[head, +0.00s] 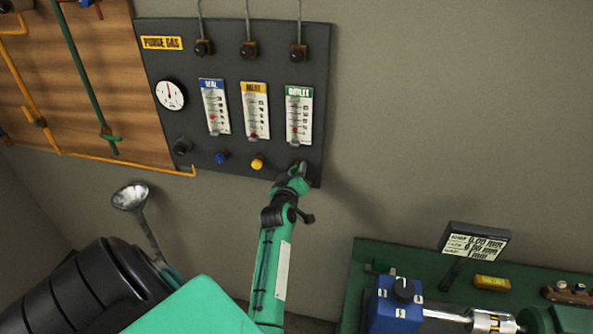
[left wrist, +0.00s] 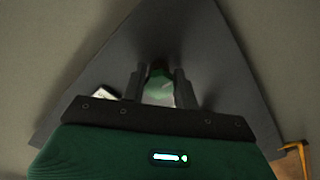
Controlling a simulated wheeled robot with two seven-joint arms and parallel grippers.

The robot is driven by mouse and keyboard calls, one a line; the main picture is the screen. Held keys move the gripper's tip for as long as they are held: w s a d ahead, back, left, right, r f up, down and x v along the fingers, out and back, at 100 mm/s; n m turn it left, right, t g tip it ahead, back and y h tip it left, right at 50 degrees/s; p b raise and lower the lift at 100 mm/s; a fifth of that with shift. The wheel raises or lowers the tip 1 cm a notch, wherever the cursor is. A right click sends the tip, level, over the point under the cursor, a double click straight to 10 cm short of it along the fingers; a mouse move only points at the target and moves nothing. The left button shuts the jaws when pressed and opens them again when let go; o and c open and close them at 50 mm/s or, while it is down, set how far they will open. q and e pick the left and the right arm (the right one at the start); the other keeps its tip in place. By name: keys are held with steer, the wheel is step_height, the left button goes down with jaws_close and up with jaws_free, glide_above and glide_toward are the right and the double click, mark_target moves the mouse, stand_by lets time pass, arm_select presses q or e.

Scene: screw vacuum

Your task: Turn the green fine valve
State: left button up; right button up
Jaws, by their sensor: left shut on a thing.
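The dark purge gas panel (head: 230,45) hangs on the wall. Its green fine valve (left wrist: 158,88) is at the lower right, below the green-labelled flow meter (head: 299,115). In the head view my left gripper (head: 298,172) covers the valve at the end of my green arm. In the left wrist view my left gripper (left wrist: 159,92) has one finger on each side of the valve's green and pale knob, and it is shut on it. How far the knob is turned cannot be told. My right gripper is not in view.
A yellow knob (head: 257,163) and a blue knob (head: 221,157) sit left of my gripper on the panel. An orange pipe (head: 120,165) runs along the wooden board. A green bench (head: 360,262) with a blue device (head: 396,305) stands lower right. Bare wall lies right of the panel.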

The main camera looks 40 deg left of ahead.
arm_select(q)
steer(key=shift+n, duration=0.4)
steer(key=o, duration=1)
